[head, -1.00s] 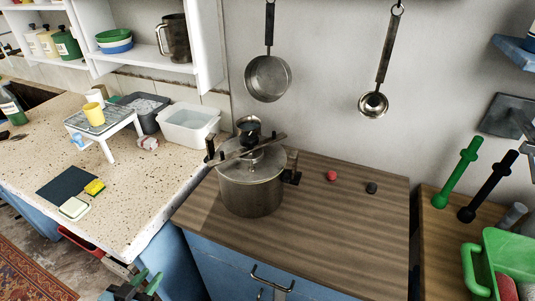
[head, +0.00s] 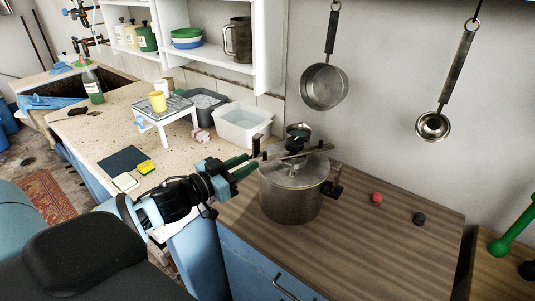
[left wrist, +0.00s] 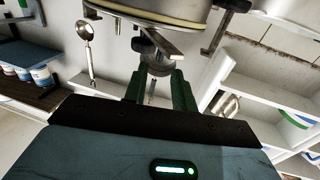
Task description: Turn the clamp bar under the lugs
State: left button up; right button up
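The steel pot (head: 290,205) stands on the wooden counter with its lid (head: 292,175) on. The clamp bar (head: 312,152) lies across the lid, below a black knob (head: 298,131). A dark upright lug (head: 256,147) shows at the pot's left and another dark fitting (head: 334,189) at its right. My left gripper (head: 254,164) is at the pot's left, near the bar's left end, its green fingers apart. Contact cannot be told. My right gripper is out of view.
A red knob (head: 376,198) and a black knob (head: 419,218) lie on the wooden counter (head: 370,245), which is otherwise clear at the right. A white tub (head: 243,128) stands behind my left gripper. A pan (head: 324,88) and a ladle (head: 433,126) hang on the wall.

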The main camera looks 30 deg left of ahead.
aim_at(265, 152)
pick_arm(q)
jog(key=shift+x, duration=3.55)
grip_shut()
